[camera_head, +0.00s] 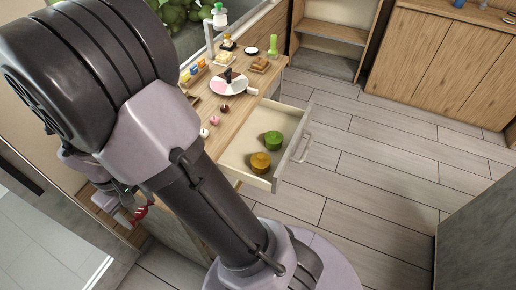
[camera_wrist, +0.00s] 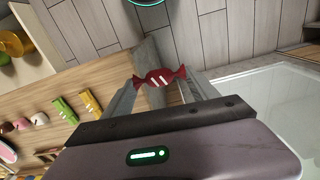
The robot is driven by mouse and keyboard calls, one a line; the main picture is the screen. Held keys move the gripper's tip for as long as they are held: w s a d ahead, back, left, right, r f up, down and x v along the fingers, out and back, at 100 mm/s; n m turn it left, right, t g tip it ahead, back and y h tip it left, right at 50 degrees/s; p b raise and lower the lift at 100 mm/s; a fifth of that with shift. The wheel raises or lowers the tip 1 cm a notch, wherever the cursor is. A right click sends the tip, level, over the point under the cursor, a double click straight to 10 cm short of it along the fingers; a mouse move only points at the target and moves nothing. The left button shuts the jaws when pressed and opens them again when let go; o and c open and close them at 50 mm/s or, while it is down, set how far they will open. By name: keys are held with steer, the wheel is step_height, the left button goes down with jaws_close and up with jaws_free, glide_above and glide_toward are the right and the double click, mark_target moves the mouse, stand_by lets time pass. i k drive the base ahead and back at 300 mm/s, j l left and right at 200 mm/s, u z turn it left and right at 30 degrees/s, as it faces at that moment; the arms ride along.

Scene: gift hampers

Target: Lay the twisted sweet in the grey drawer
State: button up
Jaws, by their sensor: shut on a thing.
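The twisted sweet (camera_wrist: 160,76) is dark red with white stripes and flared ends. In the wrist view it sits between the fingertips of my gripper (camera_wrist: 160,84), which is shut on it above the edge of the wooden counter. The open drawer (camera_head: 239,154), pale inside, pulls out from the counter in the head view. It holds a green round thing (camera_head: 273,140) and an orange-yellow one (camera_head: 260,162). The drawer also shows at the upper left of the wrist view (camera_wrist: 36,73). In the head view my arm hides part of the counter.
The wooden counter (camera_head: 232,121) carries a round plate (camera_head: 229,88), small sweets, jars and a green bottle (camera_head: 273,46). Green and yellow wrapped bars (camera_wrist: 65,110) lie on it in the wrist view. The tiled floor right of the drawer is clear.

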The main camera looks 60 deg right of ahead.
mark_target(286, 126)
steer(key=k+l+u, duration=0.25)
steer(key=l, duration=0.5)
steer(key=k+l+u, duration=0.25)
steer(key=k+l, duration=0.25)
steer(key=l, duration=0.15)
steer(key=k+l+u, duration=0.25)
steer(key=k+l, duration=0.25)
steer(key=l+u, duration=0.25)
steer(key=l, duration=0.8)
steer(key=l+u, duration=0.25)
steer(key=l, duration=0.8)
